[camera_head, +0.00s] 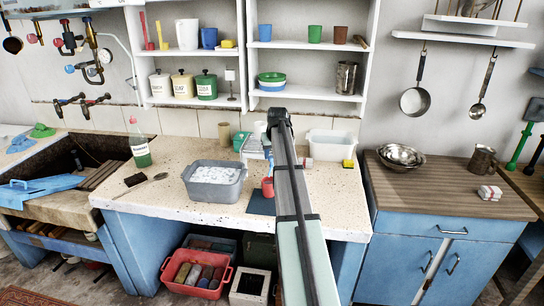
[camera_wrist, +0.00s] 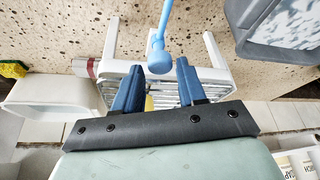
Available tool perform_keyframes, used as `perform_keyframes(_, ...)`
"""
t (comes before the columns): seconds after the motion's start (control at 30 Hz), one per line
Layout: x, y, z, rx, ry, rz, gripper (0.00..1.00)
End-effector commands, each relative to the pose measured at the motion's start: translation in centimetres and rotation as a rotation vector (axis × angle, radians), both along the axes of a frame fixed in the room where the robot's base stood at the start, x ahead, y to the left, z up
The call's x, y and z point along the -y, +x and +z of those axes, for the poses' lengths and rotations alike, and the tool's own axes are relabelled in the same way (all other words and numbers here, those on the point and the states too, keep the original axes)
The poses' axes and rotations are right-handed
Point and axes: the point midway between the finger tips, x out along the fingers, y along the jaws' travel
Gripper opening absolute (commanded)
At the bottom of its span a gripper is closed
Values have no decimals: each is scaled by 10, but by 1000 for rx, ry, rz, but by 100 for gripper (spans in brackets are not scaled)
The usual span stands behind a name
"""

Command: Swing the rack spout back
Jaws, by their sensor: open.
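The rack (camera_wrist: 206,48) is a white frame with metal slats; in the wrist view it lies beyond my fingers. In the head view the rack (camera_head: 252,147) stands on the speckled counter, partly hidden by my arm. The light-blue spout (camera_wrist: 160,52) is a thin rod with a rounded, thicker end. In the wrist view the rod runs up to the top edge, and its rounded end appears between my fingertips. My gripper (camera_wrist: 159,70) has two blue fingers, spread open. I cannot tell whether either finger touches the spout. In the head view my arm hides the gripper.
A grey tub (camera_head: 214,184) with whitish contents stands left of the rack. A white bin (camera_head: 331,146) and a yellow sponge (camera_head: 348,163) are to the right.

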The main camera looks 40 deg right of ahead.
Motion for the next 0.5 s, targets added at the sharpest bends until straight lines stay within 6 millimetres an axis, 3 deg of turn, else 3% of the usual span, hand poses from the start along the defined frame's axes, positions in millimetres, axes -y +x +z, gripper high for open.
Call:
perform_keyframes(0.2, 2, 5, -13, -1, 0, 0, 41)
perform_keyframes(0.5, 2, 6, -15, 0, 0, 0, 41)
